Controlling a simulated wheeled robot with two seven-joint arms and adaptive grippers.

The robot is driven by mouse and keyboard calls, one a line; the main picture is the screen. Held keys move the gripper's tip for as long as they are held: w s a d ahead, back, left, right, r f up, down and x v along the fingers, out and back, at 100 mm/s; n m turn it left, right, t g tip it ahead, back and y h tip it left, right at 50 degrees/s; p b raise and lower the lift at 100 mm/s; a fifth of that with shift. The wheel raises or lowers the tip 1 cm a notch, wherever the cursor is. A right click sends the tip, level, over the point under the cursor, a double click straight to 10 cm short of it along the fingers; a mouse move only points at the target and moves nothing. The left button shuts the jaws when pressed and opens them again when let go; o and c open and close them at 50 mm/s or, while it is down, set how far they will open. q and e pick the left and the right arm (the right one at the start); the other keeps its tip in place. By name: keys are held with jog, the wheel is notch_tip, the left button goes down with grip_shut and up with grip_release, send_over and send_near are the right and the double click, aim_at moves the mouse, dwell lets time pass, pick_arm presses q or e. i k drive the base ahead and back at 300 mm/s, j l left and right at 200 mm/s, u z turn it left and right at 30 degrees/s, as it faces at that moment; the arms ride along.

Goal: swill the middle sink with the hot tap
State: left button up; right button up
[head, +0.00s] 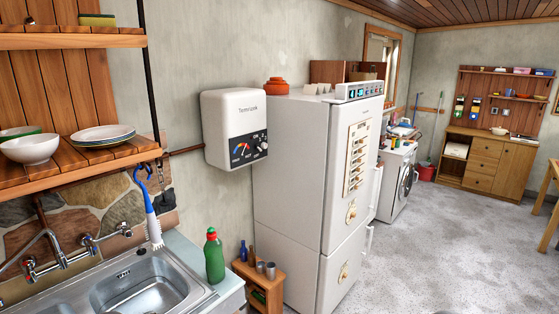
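A steel sink unit is at the lower left, cut off by the picture's edge. One basin (152,284) shows almost whole, and it looks empty. Part of another basin lies at the bottom edge to its left; I cannot tell which one is the middle sink. A wall-mounted tap (45,250) with a thin curved spout is at the left edge. It has a reddish mark (29,265) on its left and a blue mark (62,262) on its right. More tap fittings (90,243) are to the right. No running water shows. Neither gripper is in view.
A green bottle (214,257) stands on the counter right of the basin. A white brush with a blue handle (151,215) hangs above it. Wooden shelves (75,183) with dishes overhang the sink. A water heater (235,130) and fridge (300,180) are right. Open floor (440,245) lies beyond.

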aim_at(26, 267)
jog(key=u, duration=1.9)
